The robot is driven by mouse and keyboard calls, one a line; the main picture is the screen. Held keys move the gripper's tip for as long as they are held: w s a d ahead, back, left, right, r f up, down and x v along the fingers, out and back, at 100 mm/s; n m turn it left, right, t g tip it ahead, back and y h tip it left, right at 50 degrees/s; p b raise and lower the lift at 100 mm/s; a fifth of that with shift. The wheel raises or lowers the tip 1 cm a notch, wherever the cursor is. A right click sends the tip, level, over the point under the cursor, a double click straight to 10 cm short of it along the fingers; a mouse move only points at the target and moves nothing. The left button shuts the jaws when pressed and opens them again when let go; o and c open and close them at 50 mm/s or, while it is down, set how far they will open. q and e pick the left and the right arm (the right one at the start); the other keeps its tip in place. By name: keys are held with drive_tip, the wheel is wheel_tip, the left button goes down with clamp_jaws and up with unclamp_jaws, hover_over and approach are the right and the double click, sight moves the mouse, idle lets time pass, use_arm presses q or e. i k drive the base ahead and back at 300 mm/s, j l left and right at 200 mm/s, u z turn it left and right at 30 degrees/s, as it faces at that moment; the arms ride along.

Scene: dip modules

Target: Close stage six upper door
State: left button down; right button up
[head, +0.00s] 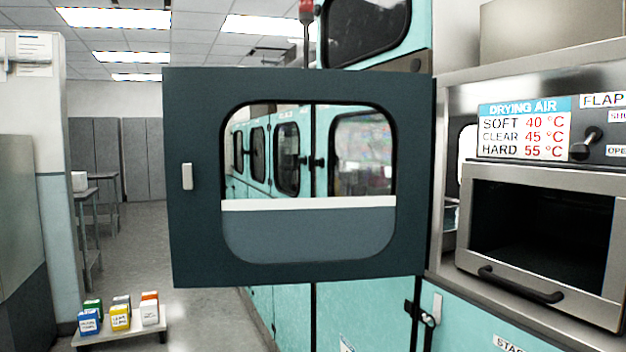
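A dark teal door (202,230) with a large rounded window stands open in the middle of the head view. A small pale handle (187,177) sits near its left edge. Its right edge meets the steel-framed machine on the right, so the door swings out to the left. No label naming its stage is readable on it. Through the window I see a row of turquoise cabinets (262,160) with dark windows. Neither of my grippers shows in this view.
On the right, a steel compartment with a dark opening (540,225) has a black bar handle (520,287), below a drying air sign (524,130). A low platform (120,338) holding several coloured boxes stands at the lower left. The aisle floor (205,265) behind looks clear.

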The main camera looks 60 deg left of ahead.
sight(215, 241)
drive_tip(key=k+j+z, duration=0.1)
drive_tip(key=k+j, duration=0.15)
drive_tip(key=j, duration=0.3)
drive_tip(key=k+j+z, duration=0.15)
drive_tip(key=j, duration=0.35)
drive_tip(key=k+j+z, duration=0.1)
drive_tip(key=k+j, duration=0.25)
drive_tip(key=k+j+z, duration=0.1)
drive_tip(key=k+j, duration=0.2)
drive_tip(key=j, duration=0.3)
drive_tip(key=k+j+z, duration=0.1)
drive_tip(key=j, duration=0.25)
drive_tip(key=k+j+z, duration=0.1)
drive_tip(key=j, duration=0.25)
drive_tip(key=k+j+z, duration=0.1)
drive_tip(key=j, duration=0.3)
drive_tip(key=k+j+z, duration=0.1)
drive_tip(key=j, duration=0.3)
drive_tip(key=i+j+z, duration=0.1)
drive_tip(key=j, duration=0.3)
drive_tip(key=j+z, duration=0.1)
drive_tip(key=j, duration=0.25)
drive_tip(key=i+j, duration=0.25)
drive_tip(key=j, duration=0.45)
drive_tip(key=k+j+z, duration=0.1)
drive_tip(key=j, duration=0.2)
